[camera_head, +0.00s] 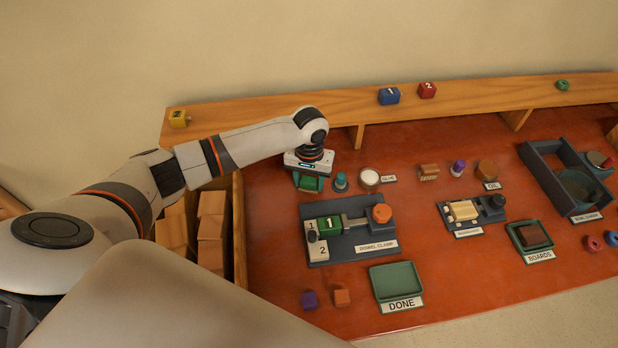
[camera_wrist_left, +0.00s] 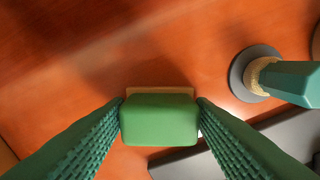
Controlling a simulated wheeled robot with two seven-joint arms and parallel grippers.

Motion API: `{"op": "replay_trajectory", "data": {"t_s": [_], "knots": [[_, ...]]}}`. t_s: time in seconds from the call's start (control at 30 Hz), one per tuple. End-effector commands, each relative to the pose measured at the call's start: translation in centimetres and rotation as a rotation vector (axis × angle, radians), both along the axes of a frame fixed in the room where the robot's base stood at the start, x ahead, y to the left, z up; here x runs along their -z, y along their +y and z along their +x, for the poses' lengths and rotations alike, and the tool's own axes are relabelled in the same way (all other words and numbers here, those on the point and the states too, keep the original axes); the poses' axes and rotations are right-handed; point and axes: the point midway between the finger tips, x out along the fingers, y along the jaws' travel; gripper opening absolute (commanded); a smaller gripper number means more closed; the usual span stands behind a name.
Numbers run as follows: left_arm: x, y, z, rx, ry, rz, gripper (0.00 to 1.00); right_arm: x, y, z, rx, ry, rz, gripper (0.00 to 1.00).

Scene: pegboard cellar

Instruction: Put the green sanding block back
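The green sanding block (camera_wrist_left: 159,120) lies between the two ridged green fingers of my left gripper (camera_wrist_left: 160,112), with a finger against each side. A tan strip shows along its far edge. In the head view the block (camera_head: 309,184) shows just below my left gripper (camera_head: 310,176), at the back left of the red-brown bench. I cannot tell whether the block touches the bench top. My right gripper is not in view.
A teal-handled object (camera_wrist_left: 290,82) on a round grey base stands right of the block. The dowel clamp (camera_head: 350,245) is in front. A jar (camera_head: 369,179), DONE tray (camera_head: 397,282) and BOARDS tray (camera_head: 530,236) also stand on the bench. A wooden ledge (camera_head: 450,98) runs along the back.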

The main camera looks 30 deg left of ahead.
Motion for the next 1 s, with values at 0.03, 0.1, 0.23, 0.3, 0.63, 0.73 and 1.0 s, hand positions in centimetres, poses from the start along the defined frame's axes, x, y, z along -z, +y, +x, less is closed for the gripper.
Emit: {"op": "replay_trajectory", "data": {"t_s": [0.03, 0.1, 0.23, 0.3, 0.63, 0.73, 1.0], "knots": [[0.0, 0.0, 0.0, 0.000, 0.000, 0.000, 0.58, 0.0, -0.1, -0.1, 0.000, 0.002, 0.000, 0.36], [0.0, 0.0, 0.0, 0.000, 0.000, 0.000, 0.68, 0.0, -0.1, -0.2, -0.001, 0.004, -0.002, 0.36], [0.0, 0.0, 0.0, 0.000, 0.000, 0.000, 0.68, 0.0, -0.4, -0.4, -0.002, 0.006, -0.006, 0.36], [0.0, 0.0, 0.0, 0.000, 0.000, 0.000, 0.68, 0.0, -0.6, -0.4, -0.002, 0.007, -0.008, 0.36], [-3.1, 0.0, 0.1, 0.000, -0.003, -0.001, 0.68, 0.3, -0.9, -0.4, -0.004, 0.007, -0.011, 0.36], [-5.3, 0.0, 0.1, 0.001, -0.004, -0.001, 0.68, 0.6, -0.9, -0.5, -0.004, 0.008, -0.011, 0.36], [-10.5, -0.1, 0.1, 0.001, -0.002, 0.000, 0.68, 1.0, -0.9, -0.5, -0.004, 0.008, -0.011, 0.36]]}}
